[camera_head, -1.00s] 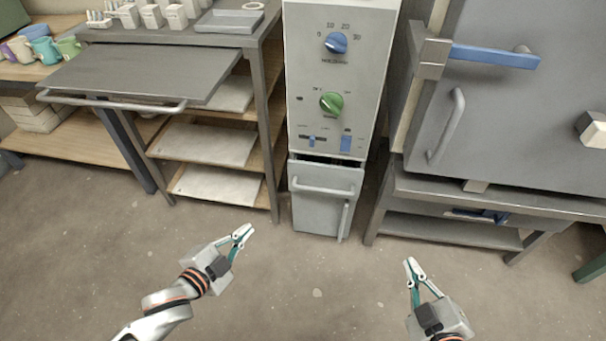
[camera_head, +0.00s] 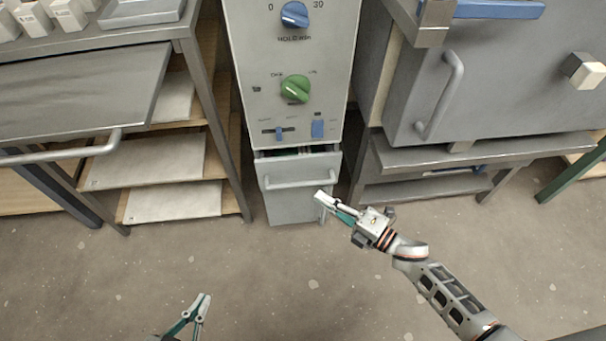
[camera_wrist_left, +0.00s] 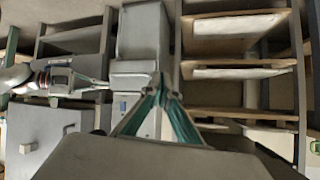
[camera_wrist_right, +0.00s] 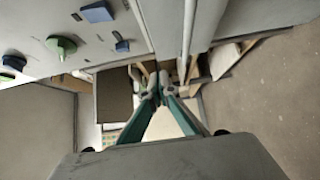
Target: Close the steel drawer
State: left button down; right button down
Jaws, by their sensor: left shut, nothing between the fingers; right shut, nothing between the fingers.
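The grey steel drawer (camera_head: 291,179) under the control cabinet stands partly out, with a dark gap and some coloured contents showing above its front. A bar handle (camera_head: 300,181) runs across its front. My right gripper (camera_head: 325,199) is shut and empty at the drawer front's lower right edge; I cannot tell if it touches. In the right wrist view the right fingertips (camera_wrist_right: 160,84) point past the cabinet panel and a bar handle (camera_wrist_right: 187,30). My left gripper (camera_head: 203,302) is shut and empty above the floor in front, apart from the drawer; its fingertips also show in the left wrist view (camera_wrist_left: 160,88).
A wide dark slab (camera_head: 85,92) with a bar handle juts from the left table. Shelves with pale boards (camera_head: 175,203) stand left of the cabinet. A grey kiln-like box (camera_head: 490,80) on a stand is at right. The floor (camera_head: 270,275) in front is clear.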

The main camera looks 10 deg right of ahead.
jog(key=x, duration=0.3)
jog(key=w+d+b+x, duration=0.1)
jog(key=x, duration=0.7)
jog(key=shift+w+f+b, duration=0.15)
jog(key=shift+w+b, duration=0.25)
jog(key=shift+w, duration=0.45)
pick_arm(q)
jog(key=shift+w+d+r+h, duration=0.15)
jog(key=shift+d+r, duration=0.15)
jog(key=shift+d, duration=0.3)
jog(key=shift+w+d+r+h, duration=0.15)
jog(key=shift+d+r, duration=0.1)
jog(key=shift+d, duration=0.3)
pick_arm(e)
jog(key=shift+w, duration=0.1)
jog(key=shift+r, duration=0.2)
